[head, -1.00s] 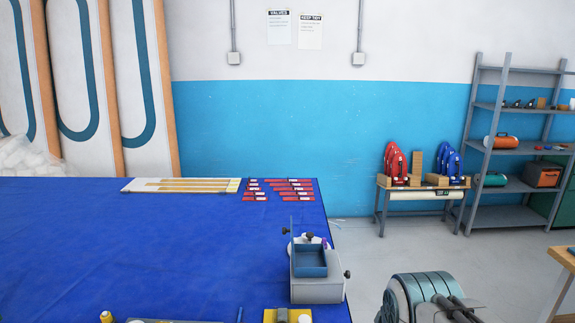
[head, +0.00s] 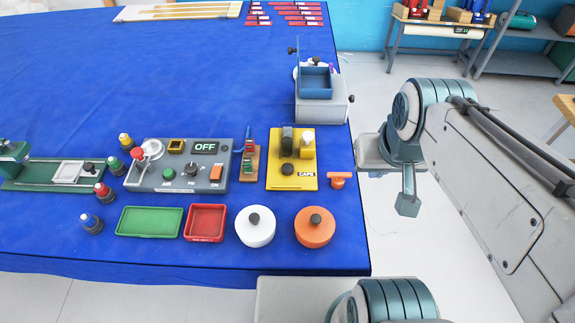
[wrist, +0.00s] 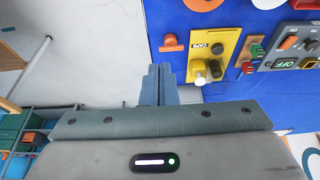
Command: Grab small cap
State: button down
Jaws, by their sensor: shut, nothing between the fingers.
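A yellow board marked CAPS (head: 305,182) lies near the table's right edge and carries a white-topped cylinder (head: 307,147), a taller dark grey piece (head: 288,139) and a low black knob-like piece (head: 287,169). I cannot tell which is the small cap. The board (wrist: 228,42) and its white-topped piece (wrist: 199,75) also show in the wrist view. A small orange T-shaped piece (head: 338,180) lies right of the board. My gripper (head: 407,206) is shut and empty, off the table's right edge and apart from all of these. Its closed fingers (wrist: 161,76) show in the wrist view.
Round white (head: 255,230) and orange (head: 314,231) lidded containers stand near the table's front edge. Green (head: 150,222) and red (head: 205,223) trays sit left of them. A control box reading OFF (head: 180,168) and a grey box-shaped device (head: 322,98) stand nearby. The table's middle is clear.

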aim_at(288, 168)
jog(key=k, duration=1.3)
jog(key=u, duration=0.85)
jog(key=i, duration=1.3)
jog(key=z, duration=0.3)
